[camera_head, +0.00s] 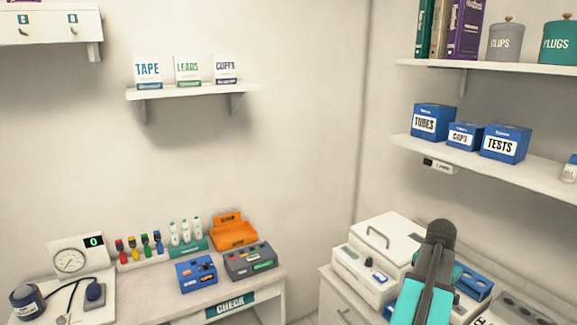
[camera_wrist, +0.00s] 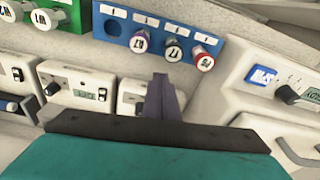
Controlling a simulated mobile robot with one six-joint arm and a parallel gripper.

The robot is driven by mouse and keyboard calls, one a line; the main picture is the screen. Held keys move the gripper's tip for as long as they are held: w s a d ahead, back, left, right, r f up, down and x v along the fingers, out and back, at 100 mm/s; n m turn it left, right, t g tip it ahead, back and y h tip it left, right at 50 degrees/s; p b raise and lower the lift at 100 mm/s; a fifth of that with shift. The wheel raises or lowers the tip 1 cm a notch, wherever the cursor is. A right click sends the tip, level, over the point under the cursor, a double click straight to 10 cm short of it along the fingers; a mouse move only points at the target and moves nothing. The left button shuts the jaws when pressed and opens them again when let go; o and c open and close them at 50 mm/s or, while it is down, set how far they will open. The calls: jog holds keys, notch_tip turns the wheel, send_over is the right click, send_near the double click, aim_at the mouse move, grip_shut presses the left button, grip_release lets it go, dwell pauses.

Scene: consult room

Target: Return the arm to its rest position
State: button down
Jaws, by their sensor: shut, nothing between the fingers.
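My arm (camera_head: 432,280), teal and dark grey, rises in front of the right counter in the head view. I cannot make out its fingers there. In the wrist view my gripper (camera_wrist: 162,97) shows as two narrow dark fingers close together, shut and empty. They stand in front of a small white device (camera_wrist: 132,98) and below a blue rack (camera_wrist: 125,40) of capped tubes. I cannot tell whether the fingertips touch anything.
A white box with a handle (camera_head: 385,238) stands close left of my arm. Shelves with blue boxes (camera_head: 503,143) hang above the right counter. The left desk holds an orange tray (camera_head: 234,233) and a gauge (camera_head: 70,261). The wrist view shows a green rack (camera_wrist: 70,17).

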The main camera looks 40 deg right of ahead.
jog(key=w+a+n, duration=0.1)
jog(key=w+a, duration=0.1)
jog(key=w+a+n, duration=0.2)
jog(key=w+a, duration=0.1)
jog(key=shift+w+a+f+n+t, duration=0.3)
jog(key=shift+a+f+n, duration=0.05)
jog(key=shift+f+n, duration=0.05)
jog(key=w+a+f+n+y+b, duration=0.1)
jog(key=w+a+f+n+b, duration=0.1)
jog(key=w+a+f, duration=0.7)
jog(key=w+a+f+n+y+b, duration=0.1)
jog(key=w+a+f+n+b, duration=0.15)
jog(key=w+a+f, duration=0.6)
jog(key=a+f+n+g+y+b, duration=0.1)
jog(key=a+f+n+g+b, duration=0.3)
jog(key=a+f, duration=1.4)
jog(key=s+a+f+n+g+b, duration=0.1)
jog(key=s+a+f+n, duration=0.2)
jog(key=s+a+f, duration=0.4)
jog(key=s+a+f+n+g+h+b, duration=0.1)
jog(key=s+a+f+n+b, duration=0.1)
jog(key=s+a+f, duration=0.6)
jog(key=shift+a+f+n, duration=0.85)
jog(key=shift+a+f, duration=0.7)
jog(key=shift+a, duration=1.6)
